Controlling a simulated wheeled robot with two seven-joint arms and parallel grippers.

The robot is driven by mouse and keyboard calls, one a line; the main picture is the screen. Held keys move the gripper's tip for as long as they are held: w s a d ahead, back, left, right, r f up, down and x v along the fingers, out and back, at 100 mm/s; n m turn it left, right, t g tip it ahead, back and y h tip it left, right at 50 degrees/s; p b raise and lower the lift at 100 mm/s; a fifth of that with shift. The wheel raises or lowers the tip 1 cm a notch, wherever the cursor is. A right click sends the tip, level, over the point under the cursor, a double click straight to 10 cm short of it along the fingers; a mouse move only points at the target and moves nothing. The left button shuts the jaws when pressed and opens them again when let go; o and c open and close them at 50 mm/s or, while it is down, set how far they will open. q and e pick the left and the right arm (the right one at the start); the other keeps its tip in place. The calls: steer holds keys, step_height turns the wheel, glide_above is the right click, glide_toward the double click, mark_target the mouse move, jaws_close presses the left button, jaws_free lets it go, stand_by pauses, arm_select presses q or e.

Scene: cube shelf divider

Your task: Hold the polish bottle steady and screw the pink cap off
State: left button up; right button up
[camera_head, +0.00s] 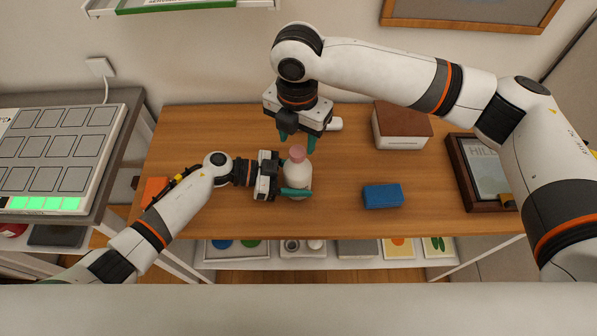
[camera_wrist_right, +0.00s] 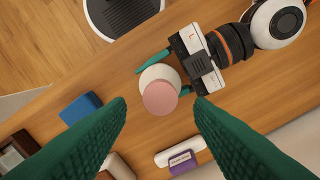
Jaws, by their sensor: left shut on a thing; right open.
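The polish bottle (camera_head: 297,179) is white and stands upright on the wooden table. Its pink cap (camera_head: 297,153) is on top, and it also shows in the right wrist view (camera_wrist_right: 160,98). My left gripper (camera_head: 294,191) is shut around the bottle's body from the left, with one green finger visible in front. My right gripper (camera_head: 297,140) points down above and just behind the cap. In the right wrist view its two green fingers are wide apart, with the cap between and beyond them, untouched.
A blue block (camera_head: 382,195) lies right of the bottle on the table (camera_head: 340,215). A white box with a brown lid (camera_head: 402,126) stands behind right, and a framed picture (camera_head: 484,170) lies at the far right. An orange object (camera_head: 154,190) is at the left end.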

mark_target(298, 151)
steer(key=shift+f, duration=0.1)
steer(key=shift+f, duration=1.8)
